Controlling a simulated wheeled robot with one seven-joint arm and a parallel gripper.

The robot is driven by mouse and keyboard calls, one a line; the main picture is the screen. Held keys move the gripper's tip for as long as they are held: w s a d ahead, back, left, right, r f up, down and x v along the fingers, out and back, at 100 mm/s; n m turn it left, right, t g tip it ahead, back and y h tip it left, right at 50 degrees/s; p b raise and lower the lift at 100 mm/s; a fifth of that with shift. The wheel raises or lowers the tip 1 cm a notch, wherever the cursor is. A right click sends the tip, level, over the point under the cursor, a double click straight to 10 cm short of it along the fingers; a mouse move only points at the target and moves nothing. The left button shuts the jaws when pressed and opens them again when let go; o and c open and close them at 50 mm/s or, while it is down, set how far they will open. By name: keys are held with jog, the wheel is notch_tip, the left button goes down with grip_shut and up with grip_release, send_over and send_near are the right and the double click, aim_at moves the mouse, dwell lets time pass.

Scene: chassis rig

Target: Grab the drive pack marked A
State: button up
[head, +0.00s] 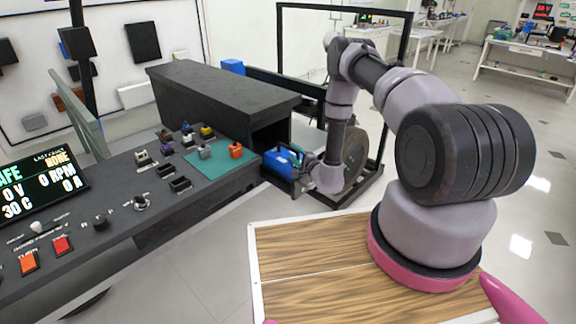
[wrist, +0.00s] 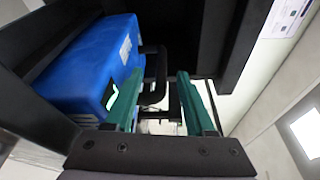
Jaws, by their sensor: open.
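A blue pack (wrist: 85,70) with a white label fills the left of the wrist view, inside a dark frame. It also shows in the head view (head: 279,161), low beside the black housing. I cannot read a letter on it. A black loop-shaped handle (wrist: 159,78) stands out from the pack's side. My gripper (wrist: 159,74) is open, its two green fingers apart, with part of the handle seen in the gap between them. I cannot tell how deep the handle lies there. In the head view my gripper (head: 302,160) is just right of the pack.
A black housing (head: 225,100) stands behind the control console (head: 115,205). A green mat (head: 215,160) with small connectors lies on the console. Another blue box (head: 232,67) shows behind the housing. A dark wheel (head: 355,155) and frame stand near my arm.

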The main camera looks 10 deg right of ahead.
aim_at(290, 148)
jog(key=shift+x, duration=1.55)
grip_shut()
jog(key=shift+d, duration=0.1)
jog(key=shift+w+r, duration=0.15)
